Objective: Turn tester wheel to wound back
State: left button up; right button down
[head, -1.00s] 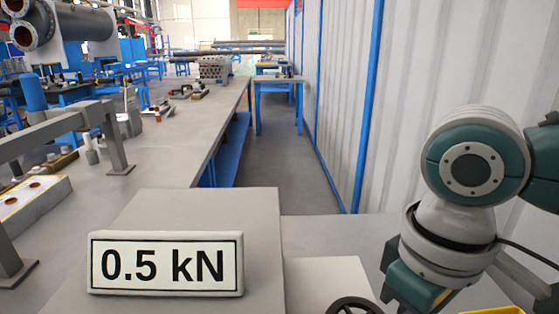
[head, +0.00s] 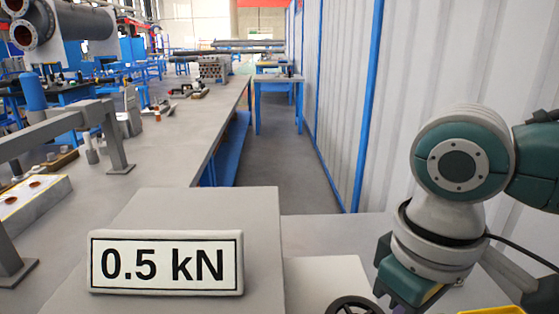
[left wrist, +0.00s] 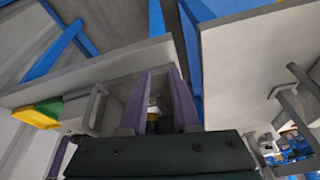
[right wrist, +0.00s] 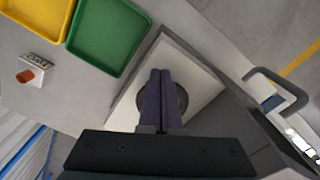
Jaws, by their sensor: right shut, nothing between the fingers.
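The tester wheel (head: 352,306) is dark with spokes, cut off by the bottom edge of the head view. In the right wrist view the wheel (right wrist: 182,98) is a dark disc on a pale square plate, largely hidden behind my fingers. My right gripper (right wrist: 161,72) is shut and empty, its fingers lined up over the wheel; I cannot tell whether they touch it. The tester's sign (head: 165,263) reads "0.5 kN". My left gripper (left wrist: 160,72) is open with nothing held, and is out of the head view.
A green tray (right wrist: 108,38) and a yellow tray (right wrist: 34,28) lie beside the wheel's plate. A small block with an orange peg (right wrist: 31,74) stands near them. A grey handle-shaped bar (right wrist: 283,90) rises on the other side. A corrugated wall (head: 440,60) bounds the right.

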dwell(0.4)
jog(key=shift+p, duration=0.3)
jog(key=shift+s+a+r+p, duration=0.1)
jog(key=shift+a+p, duration=0.2)
jog(key=shift+p, duration=0.7)
jog(key=shift+s+a+p, duration=0.2)
jog(key=shift+a+p, duration=0.15)
jog(key=shift+p, duration=1.15)
jog(key=shift+s+d+p, duration=0.15)
jog(key=shift+s+p, duration=0.15)
jog(key=shift+p, duration=0.5)
